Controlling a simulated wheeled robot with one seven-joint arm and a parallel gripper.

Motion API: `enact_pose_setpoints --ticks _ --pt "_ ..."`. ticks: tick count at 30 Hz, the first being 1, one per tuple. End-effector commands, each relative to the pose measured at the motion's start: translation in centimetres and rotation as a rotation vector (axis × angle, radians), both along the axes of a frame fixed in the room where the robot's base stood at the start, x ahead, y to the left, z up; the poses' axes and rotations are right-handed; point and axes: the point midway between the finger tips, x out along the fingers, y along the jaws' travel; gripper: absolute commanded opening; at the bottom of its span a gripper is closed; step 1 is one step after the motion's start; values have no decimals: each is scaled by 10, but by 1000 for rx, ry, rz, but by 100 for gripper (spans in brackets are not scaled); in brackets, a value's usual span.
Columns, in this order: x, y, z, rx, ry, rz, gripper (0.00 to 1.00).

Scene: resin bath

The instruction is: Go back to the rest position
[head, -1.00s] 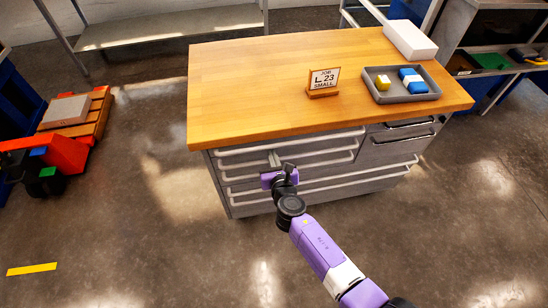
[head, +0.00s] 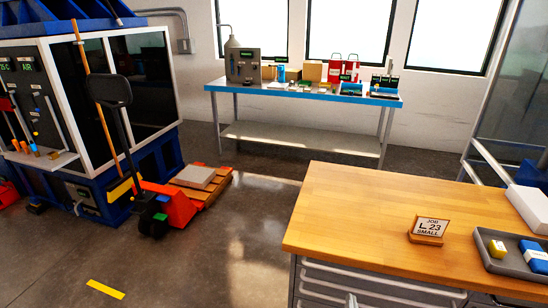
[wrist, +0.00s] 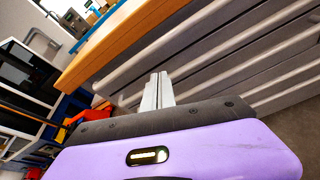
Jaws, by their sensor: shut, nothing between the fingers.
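My gripper (wrist: 158,92) shows in the wrist view, its two pale fingers together with nothing between them. The purple wrist body fills the lower part of that view. The fingers point toward the grey drawer fronts (wrist: 215,55) of the wooden-topped bench; I cannot tell how far apart they are. In the head view my arm is not clearly in sight. The bench top (head: 350,215) is at the lower right there, with a job sign (head: 428,230) reading L 23 SMALL standing on it.
A grey tray (head: 511,270) with a yellow block and a blue-and-white block sits on the bench, beside a white box (head: 530,208). An orange pallet jack (head: 172,205) stands left. A blue-edged table (head: 300,92) stands at the back. Open floor lies left of the bench.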

Motion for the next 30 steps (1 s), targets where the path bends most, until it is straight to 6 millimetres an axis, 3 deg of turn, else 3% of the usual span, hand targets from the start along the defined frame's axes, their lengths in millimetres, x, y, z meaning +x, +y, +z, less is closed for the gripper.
enact_pose_setpoints --ticks 1,4,8,18,24,30 --pt "4 4 15 123 -52 -14 0" --pt "-9 17 28 402 -126 -44 0" --pt "-45 36 42 803 -205 -87 0" --pt "-178 61 94 1757 -328 -227 0" --pt "-256 57 137 2180 -369 -315 0" --pt "-326 47 184 2489 -395 -411 0"
